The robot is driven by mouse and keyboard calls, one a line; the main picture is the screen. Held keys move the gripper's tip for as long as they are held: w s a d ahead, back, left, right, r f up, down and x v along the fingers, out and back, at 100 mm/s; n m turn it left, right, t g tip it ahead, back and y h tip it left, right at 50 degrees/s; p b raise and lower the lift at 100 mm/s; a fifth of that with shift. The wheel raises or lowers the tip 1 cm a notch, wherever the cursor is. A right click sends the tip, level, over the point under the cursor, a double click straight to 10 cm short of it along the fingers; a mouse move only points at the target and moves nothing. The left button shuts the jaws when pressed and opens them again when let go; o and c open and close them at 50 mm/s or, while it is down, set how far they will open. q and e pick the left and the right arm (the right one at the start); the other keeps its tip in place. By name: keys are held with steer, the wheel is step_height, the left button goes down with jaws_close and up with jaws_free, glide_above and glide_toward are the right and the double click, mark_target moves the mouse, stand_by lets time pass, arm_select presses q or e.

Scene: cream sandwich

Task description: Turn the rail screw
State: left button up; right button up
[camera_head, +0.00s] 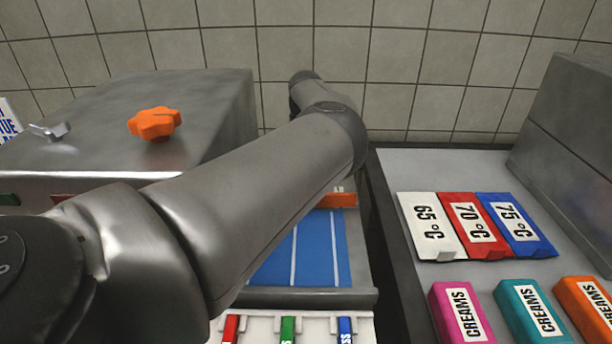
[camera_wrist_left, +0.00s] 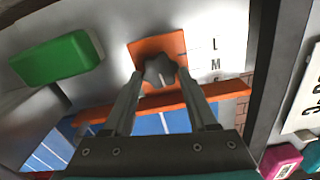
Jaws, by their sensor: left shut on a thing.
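The rail screw (camera_wrist_left: 158,70) is a dark, star-shaped knob on an orange block (camera_wrist_left: 146,48) in the left wrist view. The block joins a long orange bar (camera_wrist_left: 232,91) that lies across a blue, white-lined surface (camera_wrist_left: 150,125). My left gripper (camera_wrist_left: 161,80) has one finger on each side of the knob and is shut on it. In the head view my left arm hides this gripper and the screw; only an end of the orange bar (camera_head: 341,200) shows beside the arm. My right gripper is in neither view.
A steel box (camera_head: 215,100) with an orange knob (camera_head: 154,123) stands at left. Temperature tags (camera_head: 432,225) and coloured CREAMS blocks (camera_head: 460,312) lie on the right counter. A green block (camera_wrist_left: 55,58) is near my gripper. Letters L and M mark the rail's side.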

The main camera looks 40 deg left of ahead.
arm_select(q)
steer(key=o, duration=1.1)
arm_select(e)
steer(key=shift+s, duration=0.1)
arm_select(q)
steer(key=shift+r, duration=0.1)
step_height(320, 180, up, 15)
steer(key=p, duration=0.2)
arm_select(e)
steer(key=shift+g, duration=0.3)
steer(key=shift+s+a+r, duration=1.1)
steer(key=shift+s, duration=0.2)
